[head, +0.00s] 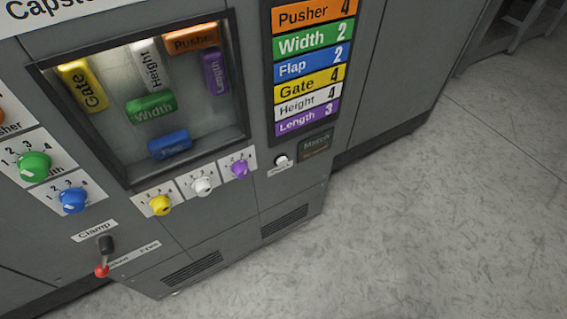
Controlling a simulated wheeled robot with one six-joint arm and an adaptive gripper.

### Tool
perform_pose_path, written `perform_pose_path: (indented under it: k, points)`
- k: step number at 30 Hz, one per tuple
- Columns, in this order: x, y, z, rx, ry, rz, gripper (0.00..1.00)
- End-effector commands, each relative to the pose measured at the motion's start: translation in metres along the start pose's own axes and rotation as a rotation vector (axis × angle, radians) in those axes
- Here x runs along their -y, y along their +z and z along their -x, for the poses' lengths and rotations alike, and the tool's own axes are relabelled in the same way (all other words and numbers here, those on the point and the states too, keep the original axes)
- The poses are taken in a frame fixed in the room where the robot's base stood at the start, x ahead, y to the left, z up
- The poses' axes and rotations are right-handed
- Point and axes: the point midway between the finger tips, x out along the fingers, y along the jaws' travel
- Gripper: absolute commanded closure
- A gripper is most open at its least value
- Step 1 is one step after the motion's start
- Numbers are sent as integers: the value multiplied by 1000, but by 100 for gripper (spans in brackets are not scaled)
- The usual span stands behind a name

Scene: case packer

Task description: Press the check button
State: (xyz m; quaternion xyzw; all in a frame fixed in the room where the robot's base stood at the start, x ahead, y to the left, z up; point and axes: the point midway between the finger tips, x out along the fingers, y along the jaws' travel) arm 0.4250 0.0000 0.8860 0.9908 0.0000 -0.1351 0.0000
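A small round white button (281,160) sits on a white label plate on the grey machine front, right of the purple knob. The print on its plate is too small to read surely, so I cannot confirm it is the check button. Just right of it is a dark indicator panel (315,146) with two dim lines of text, the upper one seeming to read "Match". My gripper is not in view.
Left of the button are the purple (240,169), white (202,187) and yellow (160,205) knobs. A clamp lever (104,258) with a red tip sticks out lower left. A settings list (312,65) is above. Open grey floor (450,220) lies to the right.

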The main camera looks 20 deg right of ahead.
Motion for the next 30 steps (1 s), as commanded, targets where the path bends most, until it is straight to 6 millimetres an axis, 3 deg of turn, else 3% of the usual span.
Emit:
perform_pose_path:
  k: [6,12,14,30]
  points:
    - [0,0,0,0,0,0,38]
    - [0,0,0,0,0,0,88]
    - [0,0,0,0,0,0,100]
    - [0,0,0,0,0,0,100]
